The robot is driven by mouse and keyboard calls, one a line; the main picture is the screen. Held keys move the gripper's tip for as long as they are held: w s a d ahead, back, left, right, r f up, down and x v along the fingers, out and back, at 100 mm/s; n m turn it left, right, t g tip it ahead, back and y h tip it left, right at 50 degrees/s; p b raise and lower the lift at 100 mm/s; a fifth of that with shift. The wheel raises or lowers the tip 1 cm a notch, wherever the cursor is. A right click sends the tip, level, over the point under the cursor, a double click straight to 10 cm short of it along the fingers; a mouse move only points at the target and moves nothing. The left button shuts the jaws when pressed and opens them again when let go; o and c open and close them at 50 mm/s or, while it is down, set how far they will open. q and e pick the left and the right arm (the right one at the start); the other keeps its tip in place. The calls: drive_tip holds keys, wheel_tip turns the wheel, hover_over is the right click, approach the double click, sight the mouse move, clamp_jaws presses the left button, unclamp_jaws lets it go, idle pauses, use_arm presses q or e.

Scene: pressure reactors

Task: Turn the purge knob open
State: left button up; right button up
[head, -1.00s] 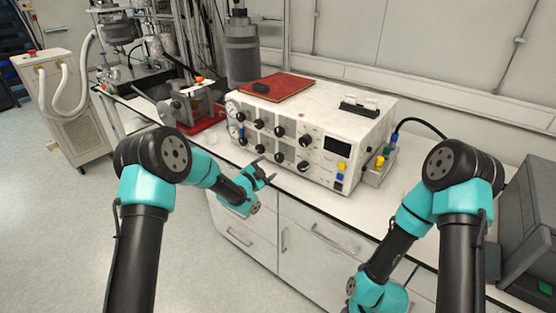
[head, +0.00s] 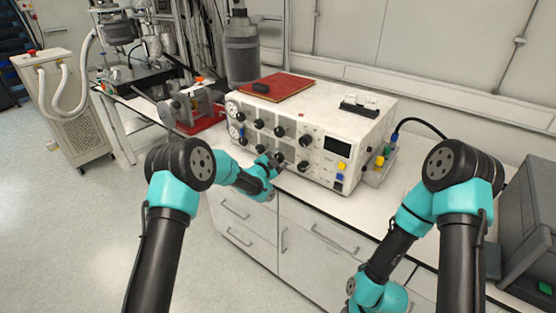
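A white control box (head: 318,122) stands on the bench with rows of black knobs on its front. Several upper-row knobs show, such as one knob (head: 279,131) near the middle and a larger knob (head: 305,142) to its right. A lower-row knob (head: 303,166) shows at the right. I cannot read which knob is the purge knob. My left gripper (head: 278,160) is at the lower part of the front, over or close to a lower-row knob that it partly hides. Its fingers are too small to judge. My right gripper is out of view below the frame.
A red folder (head: 277,86) lies on top of the box. A red-based device (head: 197,112) stands to its left. Yellow and green fittings (head: 382,157) sit at its right side. Bare white bench (head: 402,178) lies at the right.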

use_arm(q)
drive_tip(key=c, duration=0.7)
drive_tip(key=shift+o, duration=0.2)
drive_tip(key=shift+n, duration=0.4)
drive_tip(key=n, duration=0.7)
drive_tip(key=shift+d+n, duration=0.1)
drive_tip(key=shift+n, duration=0.3)
drive_tip(key=n, duration=0.4)
drive_tip(key=shift+n, duration=0.3)
drive_tip(key=n, duration=0.4)
drive_tip(key=shift+s+n, duration=0.1)
drive_tip(key=shift+n, duration=0.3)
